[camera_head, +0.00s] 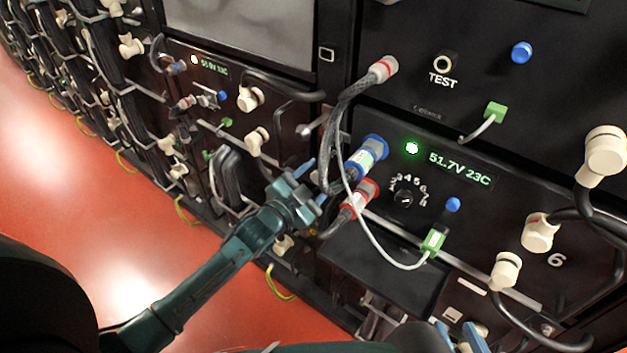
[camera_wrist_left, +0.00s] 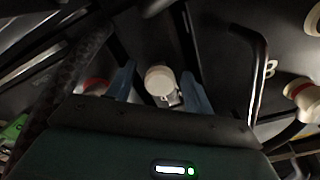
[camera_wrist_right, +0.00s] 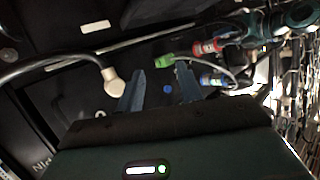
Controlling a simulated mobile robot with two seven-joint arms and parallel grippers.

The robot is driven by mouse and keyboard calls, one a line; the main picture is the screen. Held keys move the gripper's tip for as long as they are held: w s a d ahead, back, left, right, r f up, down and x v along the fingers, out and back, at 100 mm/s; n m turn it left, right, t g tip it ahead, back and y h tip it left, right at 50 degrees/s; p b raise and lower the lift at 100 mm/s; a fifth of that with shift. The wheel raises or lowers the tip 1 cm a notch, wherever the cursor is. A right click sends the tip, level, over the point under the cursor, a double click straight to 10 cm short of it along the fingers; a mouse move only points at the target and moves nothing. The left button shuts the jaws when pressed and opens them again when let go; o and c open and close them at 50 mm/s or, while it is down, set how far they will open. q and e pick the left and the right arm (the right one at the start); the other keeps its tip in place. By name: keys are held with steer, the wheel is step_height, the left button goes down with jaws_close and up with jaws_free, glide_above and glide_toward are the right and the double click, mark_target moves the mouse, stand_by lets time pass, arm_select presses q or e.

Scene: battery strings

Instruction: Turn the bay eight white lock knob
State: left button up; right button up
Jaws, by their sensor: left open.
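In the left wrist view a white lock knob (camera_wrist_left: 160,82) sits between the two blue fingers of my open left gripper (camera_wrist_left: 157,72), with the panel number 8 (camera_wrist_left: 270,68) to its right. Whether the fingers touch it I cannot tell. In the head view my left gripper (camera_head: 312,182) is at the panel's lower left, hiding what lies behind it. A white piece (camera_head: 283,243) shows just below it. My right gripper (camera_head: 460,336) is at the bottom edge; in the right wrist view (camera_wrist_right: 160,70) its fingers are apart and empty.
Red-ringed (camera_head: 358,198) and blue-ringed (camera_head: 368,152) cable connectors stand close right of my left gripper. A white cable hangs to a green plug (camera_head: 432,242). White elbow plugs (camera_head: 540,232) are near the number 6. Red floor (camera_head: 90,220) is clear at left.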

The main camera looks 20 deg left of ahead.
arm_select(q)
steer(key=p+v, duration=0.1)
steer(key=v, duration=1.2)
arm_select(e)
steer(key=shift+w+a+f+g, duration=0.1)
steer(key=shift+a+f+g, duration=0.1)
steer(key=shift+f+g, duration=0.2)
arm_select(q)
steer(key=shift+s, duration=0.1)
arm_select(e)
steer(key=shift+r, duration=0.15)
